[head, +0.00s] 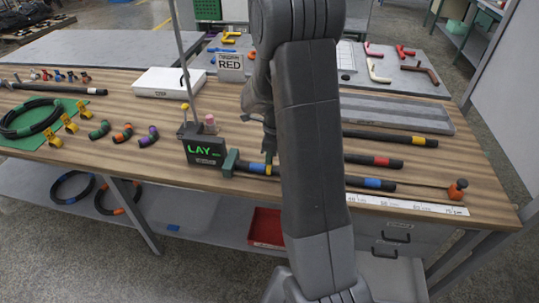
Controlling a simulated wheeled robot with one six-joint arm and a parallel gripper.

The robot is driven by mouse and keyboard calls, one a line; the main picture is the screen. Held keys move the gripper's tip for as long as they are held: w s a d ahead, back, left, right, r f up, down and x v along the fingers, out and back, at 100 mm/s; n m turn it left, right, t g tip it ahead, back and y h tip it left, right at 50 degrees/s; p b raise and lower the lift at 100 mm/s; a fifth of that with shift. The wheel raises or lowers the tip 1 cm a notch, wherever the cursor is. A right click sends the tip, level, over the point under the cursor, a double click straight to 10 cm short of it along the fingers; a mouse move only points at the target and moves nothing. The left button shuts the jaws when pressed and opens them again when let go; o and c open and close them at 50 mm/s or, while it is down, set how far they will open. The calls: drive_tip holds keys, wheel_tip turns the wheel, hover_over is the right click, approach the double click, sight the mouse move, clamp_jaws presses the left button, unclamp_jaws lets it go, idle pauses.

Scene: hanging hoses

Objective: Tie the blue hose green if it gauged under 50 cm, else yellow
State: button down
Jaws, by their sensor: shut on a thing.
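The blue hose (372,183) is a dark hose with blue bands, lying along the front of the wooden bench. Its left end is near a green stop block (230,163); my arm hides its middle. My gripper (269,161), partly hidden behind my arm, is down at the left part of this hose and shut on it. A small yellow-orange mark shows there; I cannot tell what it is. A dark display (204,150) reads "LAY" in green. A white scale strip (410,204) runs along the bench edge, with an orange-red piece (457,188) near its right end.
Hoses with red (381,161) and yellow (418,140) bands lie behind. A sign (230,66) reads "RED". Yellow clips (70,124), curved banded pieces (122,132) and a coiled hose on a green mat (20,142) are at left. A thin pole stands behind the display.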

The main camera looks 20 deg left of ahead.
drive_tip(key=shift+f, duration=0.45)
idle(0.3)
drive_tip(key=c, duration=1.5)
unclamp_jaws()
wheel_tip(320, 180, up, 14)
drive_tip(key=d, duration=0.1)
drive_tip(key=shift+w+d+f+b, duration=0.15)
drive_tip(key=shift+w+d+b, duration=0.05)
drive_tip(key=shift+d+b, duration=0.15)
